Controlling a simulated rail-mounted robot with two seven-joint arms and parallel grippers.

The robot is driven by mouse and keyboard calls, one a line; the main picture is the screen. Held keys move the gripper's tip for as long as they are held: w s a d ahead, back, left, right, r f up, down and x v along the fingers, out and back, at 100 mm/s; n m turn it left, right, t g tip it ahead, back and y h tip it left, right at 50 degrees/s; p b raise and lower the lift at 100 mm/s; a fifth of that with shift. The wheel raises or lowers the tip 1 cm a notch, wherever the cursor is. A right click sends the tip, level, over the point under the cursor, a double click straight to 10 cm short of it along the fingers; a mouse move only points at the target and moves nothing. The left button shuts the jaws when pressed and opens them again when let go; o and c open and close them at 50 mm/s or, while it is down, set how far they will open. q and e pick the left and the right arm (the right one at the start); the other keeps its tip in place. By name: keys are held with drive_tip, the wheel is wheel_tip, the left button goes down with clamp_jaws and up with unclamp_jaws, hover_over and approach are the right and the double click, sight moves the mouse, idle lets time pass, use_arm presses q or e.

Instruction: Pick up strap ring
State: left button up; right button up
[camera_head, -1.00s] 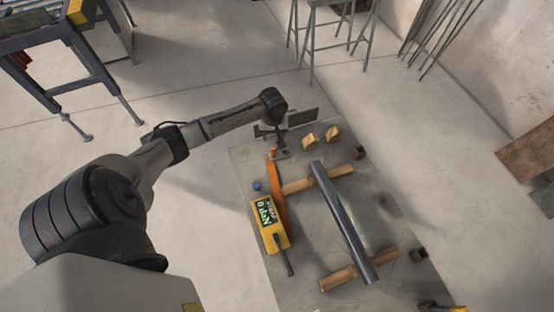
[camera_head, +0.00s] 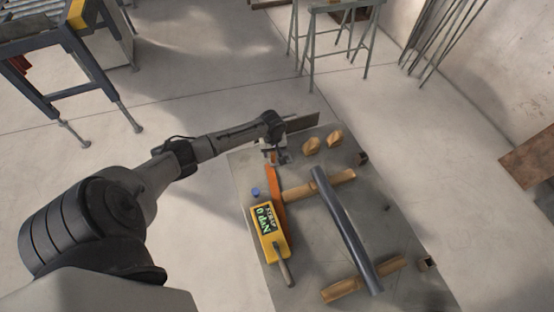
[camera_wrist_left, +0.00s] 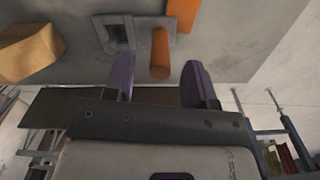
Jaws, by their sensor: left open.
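A grey metal piece with slots (camera_wrist_left: 126,32), likely the strap ring, lies on the grey table at the end of an orange strap (camera_wrist_left: 183,12). An orange peg (camera_wrist_left: 160,54) stands out beside it. In the head view the orange strap (camera_head: 276,195) runs along the table's left part; my gripper mostly hides the ring end. My left gripper (camera_head: 275,157) is over that end, and its two fingers also show in the wrist view (camera_wrist_left: 158,68). They are open, with the peg's near end between or just beyond their tips. Contact cannot be told. My right gripper is out of view.
A yellow device with a display (camera_head: 268,232) and a blue cap (camera_head: 255,192) are near the strap. A grey tube (camera_head: 345,228) rests across two wooden bars (camera_head: 362,279). Two wooden blocks (camera_head: 335,139) are right of the gripper. A dark plate (camera_head: 302,121) is behind it.

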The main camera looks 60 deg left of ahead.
sight(273, 156)
use_arm(q)
drive_tip(key=shift+f+b, duration=0.4)
drive_tip(key=shift+f, duration=1.4)
clamp_jaws()
